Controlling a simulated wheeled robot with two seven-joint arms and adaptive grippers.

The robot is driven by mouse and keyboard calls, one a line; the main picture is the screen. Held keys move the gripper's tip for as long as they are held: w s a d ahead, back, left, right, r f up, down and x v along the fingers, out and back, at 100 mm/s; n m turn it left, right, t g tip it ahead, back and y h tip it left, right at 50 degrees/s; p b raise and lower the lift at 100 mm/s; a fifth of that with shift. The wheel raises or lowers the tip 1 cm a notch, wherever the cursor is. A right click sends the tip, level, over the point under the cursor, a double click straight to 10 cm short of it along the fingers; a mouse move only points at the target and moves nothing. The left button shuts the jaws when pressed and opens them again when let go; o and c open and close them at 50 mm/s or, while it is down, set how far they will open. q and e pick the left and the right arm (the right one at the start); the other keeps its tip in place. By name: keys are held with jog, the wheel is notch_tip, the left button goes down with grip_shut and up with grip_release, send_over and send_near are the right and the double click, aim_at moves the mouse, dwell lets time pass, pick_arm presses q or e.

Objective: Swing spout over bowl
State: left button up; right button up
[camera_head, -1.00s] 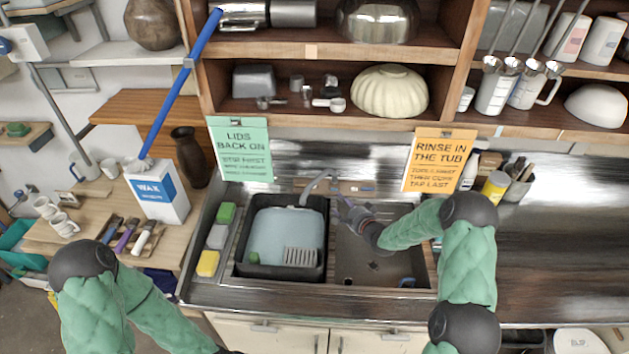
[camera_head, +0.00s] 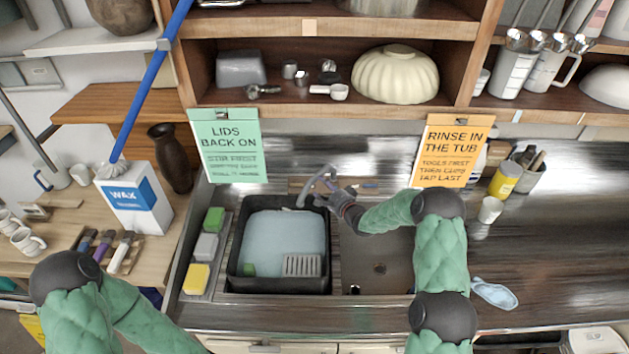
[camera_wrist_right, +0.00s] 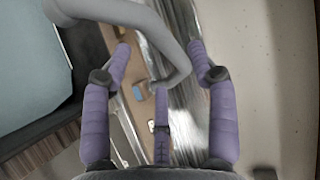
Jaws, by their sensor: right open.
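The grey curved spout (camera_head: 313,182) rises behind the sink and hooks left, its tip over the back edge of the black tub (camera_head: 237,272) in the left half. The bare steel sink bowl (camera_head: 385,270) lies to the right, with a drain. My right gripper (camera_head: 334,194) is at the spout's right side. In the right wrist view, my right gripper (camera_wrist_right: 160,62) has its purple fingers spread, and the spout (camera_wrist_right: 152,22) bends down between them. Whether any finger touches it is unclear. My left arm shows at the lower left; its gripper is out of frame.
The tub holds pale blue water and a grey rack (camera_head: 301,265). Sponges (camera_head: 207,246) line the sink's left side. A white cup (camera_head: 490,209) and a yellow can (camera_head: 505,180) stand on the right counter. Shelves overhang the back.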

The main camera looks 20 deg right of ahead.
aim_at(315, 180)
jog(key=x, duration=0.7)
jog(key=shift+f, duration=0.1)
grip_shut()
